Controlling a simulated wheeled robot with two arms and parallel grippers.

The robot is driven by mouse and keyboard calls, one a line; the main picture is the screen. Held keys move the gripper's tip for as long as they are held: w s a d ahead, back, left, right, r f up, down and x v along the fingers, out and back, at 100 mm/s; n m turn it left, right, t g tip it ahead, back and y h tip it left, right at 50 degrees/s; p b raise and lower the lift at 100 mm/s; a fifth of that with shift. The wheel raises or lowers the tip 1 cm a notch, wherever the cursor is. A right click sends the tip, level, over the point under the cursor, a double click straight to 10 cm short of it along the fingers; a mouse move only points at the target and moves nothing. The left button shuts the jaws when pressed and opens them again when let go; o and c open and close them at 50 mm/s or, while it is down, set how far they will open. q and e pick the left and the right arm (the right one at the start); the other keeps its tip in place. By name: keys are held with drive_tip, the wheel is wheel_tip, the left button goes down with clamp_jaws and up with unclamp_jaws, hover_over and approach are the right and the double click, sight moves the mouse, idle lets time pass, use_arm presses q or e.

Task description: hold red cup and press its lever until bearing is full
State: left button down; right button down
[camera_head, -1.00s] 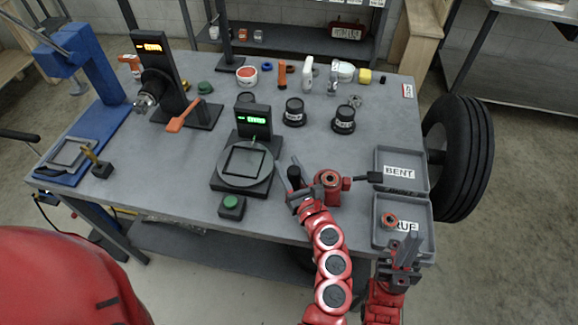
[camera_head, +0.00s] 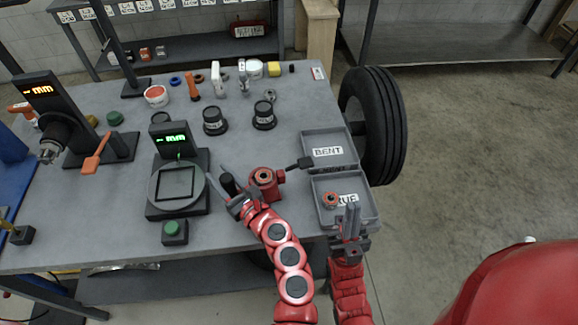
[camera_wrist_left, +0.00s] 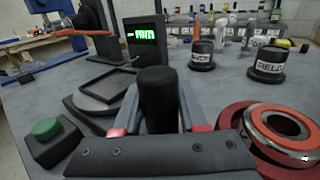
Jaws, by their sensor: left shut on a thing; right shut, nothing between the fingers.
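The red cup (camera_head: 264,184) stands near the table's front right, with a metal bearing ring (camera_wrist_left: 280,125) in its open top. A dark lever (camera_head: 299,163) sticks out of its right side. My left gripper (camera_head: 234,199) is left of the cup. In the left wrist view it is shut on an upright black cylindrical handle (camera_wrist_left: 158,95); whether this joins the cup cannot be told. How full the bearing is cannot be seen. My right gripper (camera_head: 351,221) is shut and empty, over the front of the TRUE tray (camera_head: 325,222).
An orange-brown ring (camera_head: 331,200) lies in the TRUE tray; the BENT tray (camera_head: 312,137) is behind it. A gauge with a square plate (camera_head: 176,190) and a green button (camera_head: 174,229) stand left of my left gripper. Black pots (camera_head: 215,122) stand behind. A tyre (camera_head: 374,125) is right of the table.

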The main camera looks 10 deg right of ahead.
use_arm(q)
drive_tip(key=shift+c, duration=1.9)
unclamp_jaws()
